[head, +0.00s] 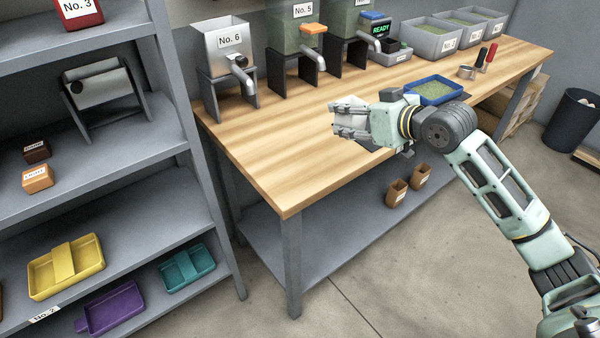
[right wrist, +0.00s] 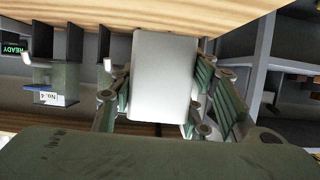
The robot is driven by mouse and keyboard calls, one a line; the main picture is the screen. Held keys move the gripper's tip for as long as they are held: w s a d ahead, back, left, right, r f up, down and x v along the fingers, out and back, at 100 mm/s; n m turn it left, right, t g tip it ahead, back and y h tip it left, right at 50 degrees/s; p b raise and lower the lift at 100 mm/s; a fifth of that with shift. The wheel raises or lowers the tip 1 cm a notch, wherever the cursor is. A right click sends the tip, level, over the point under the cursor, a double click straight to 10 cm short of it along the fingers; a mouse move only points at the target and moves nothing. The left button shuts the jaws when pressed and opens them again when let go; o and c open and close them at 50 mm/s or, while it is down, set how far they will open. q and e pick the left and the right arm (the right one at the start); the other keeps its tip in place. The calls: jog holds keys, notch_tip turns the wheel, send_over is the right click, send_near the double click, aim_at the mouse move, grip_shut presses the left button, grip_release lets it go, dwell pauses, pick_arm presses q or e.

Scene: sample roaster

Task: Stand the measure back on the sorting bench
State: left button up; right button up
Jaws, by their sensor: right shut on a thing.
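The measure (right wrist: 162,78) is a plain pale-silver metal vessel, held between the fingers of my right gripper. In the head view my right gripper (head: 345,120) is shut on the measure over the middle of the wooden sorting bench (head: 270,160), near its front edge. The gripper hides most of the measure there. In the right wrist view, my right gripper (right wrist: 160,105) has fingers on both sides of it, and the wood shows beyond it. I cannot tell whether the measure touches the bench. My left gripper is not in view.
A hopper marked No. 6 (head: 222,50) and others stand along the back. A blue tray of beans (head: 433,91) lies right of the gripper, with grey bins (head: 430,42) behind. The bench's left front is clear. A shelf with trays (head: 65,265) stands at left.

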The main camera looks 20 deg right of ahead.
jog(key=w+a+f, duration=0.1)
jog(key=a+f, duration=0.1)
jog(key=a, duration=0.1)
jog(key=w+a+f, duration=0.2)
jog(key=a, duration=0.1)
jog(key=w+a+f+p, duration=0.1)
jog(key=a+f, duration=0.1)
jog(key=a, duration=0.2)
jog(key=shift+w, duration=0.25)
jog(key=shift+a+f, duration=0.25)
jog(key=shift+w+a+f, duration=0.1)
jog(key=shift+f, duration=0.25)
notch_tip(320, 180, down, 4)
jog(key=shift+r, duration=0.25)
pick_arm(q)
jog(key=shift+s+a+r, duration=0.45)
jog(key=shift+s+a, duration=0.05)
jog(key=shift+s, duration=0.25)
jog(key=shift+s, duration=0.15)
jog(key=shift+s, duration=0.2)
pick_arm(e)
jog(key=o, duration=1.3)
jog(key=shift+f, duration=0.1)
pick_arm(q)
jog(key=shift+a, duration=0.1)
